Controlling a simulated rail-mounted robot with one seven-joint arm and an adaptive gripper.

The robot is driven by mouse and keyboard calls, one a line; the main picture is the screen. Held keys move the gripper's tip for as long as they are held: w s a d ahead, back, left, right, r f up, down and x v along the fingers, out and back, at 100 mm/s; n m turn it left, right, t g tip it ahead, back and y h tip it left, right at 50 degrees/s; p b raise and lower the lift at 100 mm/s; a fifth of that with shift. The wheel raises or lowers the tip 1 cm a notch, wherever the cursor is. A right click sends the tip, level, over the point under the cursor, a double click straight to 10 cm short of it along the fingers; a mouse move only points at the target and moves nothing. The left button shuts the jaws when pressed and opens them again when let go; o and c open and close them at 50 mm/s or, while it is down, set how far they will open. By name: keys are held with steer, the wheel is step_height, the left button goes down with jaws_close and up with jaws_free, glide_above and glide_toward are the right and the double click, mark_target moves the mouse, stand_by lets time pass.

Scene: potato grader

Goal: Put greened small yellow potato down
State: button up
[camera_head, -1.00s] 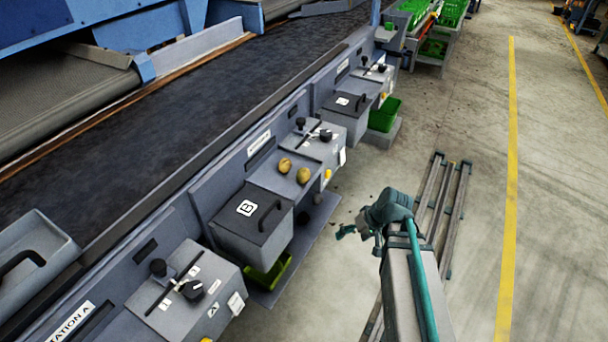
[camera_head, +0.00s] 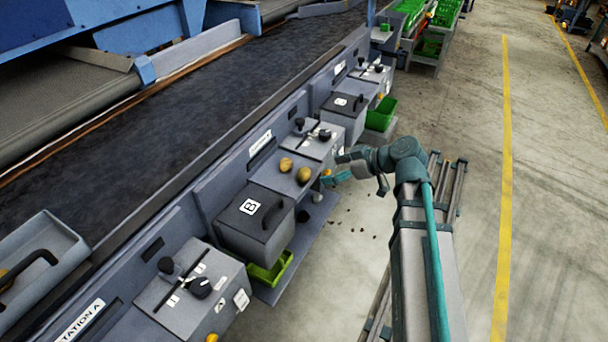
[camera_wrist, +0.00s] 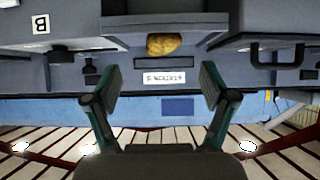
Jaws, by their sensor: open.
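Two yellow-brown potatoes lie on the grey top of the middle station in the head view, one on the left (camera_head: 286,164) and one on the right (camera_head: 304,174). I cannot tell which is greened. My gripper (camera_head: 333,170) is just right of them, beyond the station's front edge, with its fingers spread and nothing between them. In the wrist view the open gripper (camera_wrist: 156,88) faces the station; one potato (camera_wrist: 164,43) shows above and beyond the gap between the fingers. The other potato cannot be made out there.
A lidded grey box marked B (camera_head: 248,212) with a black handle stands nearer, over a green crate (camera_head: 270,270). Black knobs (camera_head: 324,135) stand behind the potatoes. The dark conveyor (camera_head: 150,130) runs along the back. Open floor (camera_head: 440,130) lies to the right.

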mark_target(309, 174)
steer(key=x, duration=0.4)
steer(key=shift+s, duration=0.1)
steer(key=shift+s+p+x, duration=0.1)
steer(key=shift+p+x, duration=0.2)
steer(key=shift+x, duration=1)
steer(key=shift+s+p+x, duration=0.15)
steer(key=shift+p+x, duration=0.1)
steer(key=shift+x, duration=1)
steer(key=shift+a, duration=0.2)
steer(key=c, duration=1.3)
steer(key=shift+r, duration=0.15)
steer(key=shift+c, duration=0.2)
